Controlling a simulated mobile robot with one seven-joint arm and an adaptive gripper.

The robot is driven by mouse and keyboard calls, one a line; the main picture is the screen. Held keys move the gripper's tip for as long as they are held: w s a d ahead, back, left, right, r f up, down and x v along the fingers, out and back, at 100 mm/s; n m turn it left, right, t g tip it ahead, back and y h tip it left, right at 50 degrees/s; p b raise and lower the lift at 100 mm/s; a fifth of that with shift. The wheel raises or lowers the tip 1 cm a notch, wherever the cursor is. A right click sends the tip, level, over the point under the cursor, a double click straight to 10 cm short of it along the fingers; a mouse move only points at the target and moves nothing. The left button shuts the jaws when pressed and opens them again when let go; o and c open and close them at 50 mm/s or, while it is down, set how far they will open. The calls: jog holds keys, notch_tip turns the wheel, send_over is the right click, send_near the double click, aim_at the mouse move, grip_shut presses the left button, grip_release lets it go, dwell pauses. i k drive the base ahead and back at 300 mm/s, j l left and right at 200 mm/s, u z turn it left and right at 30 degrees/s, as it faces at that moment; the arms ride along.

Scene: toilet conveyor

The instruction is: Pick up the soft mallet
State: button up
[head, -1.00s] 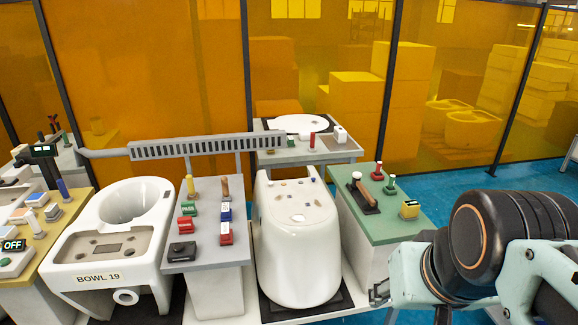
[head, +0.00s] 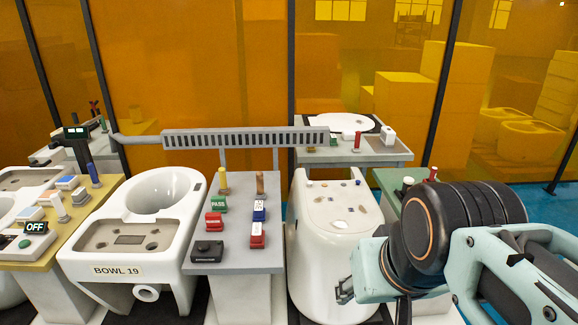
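The soft mallet (head: 407,182) seems to be the item on the green-topped stand (head: 386,178) at right. Only its pale head shows; its brown handle and dark pad are hidden behind my arm. My gripper (head: 345,290) is low at centre right, in front of the white toilet bowl's (head: 330,245) right side in the picture. It is below and left of the mallet and apart from it. The fingers are small and partly turned away, so I cannot tell whether they are open.
A grey stand (head: 225,258) with stamps and a black block is left of this bowl. Another bowl, labelled BOWL 19 (head: 118,270), is farther left. A grey slotted rail (head: 245,139) runs behind. A back table (head: 370,155) holds a white disc. Amber panels close off the back.

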aim_at(408, 182)
jog(key=z, duration=0.8)
jog(key=i+z, duration=0.45)
jog(key=i+j+z, duration=0.15)
jog(key=z, duration=0.25)
jog(key=i+j+z, duration=0.3)
jog(key=i+z, duration=0.15)
jog(key=k+l+u, duration=0.15)
jog(key=i+j+z, duration=0.15)
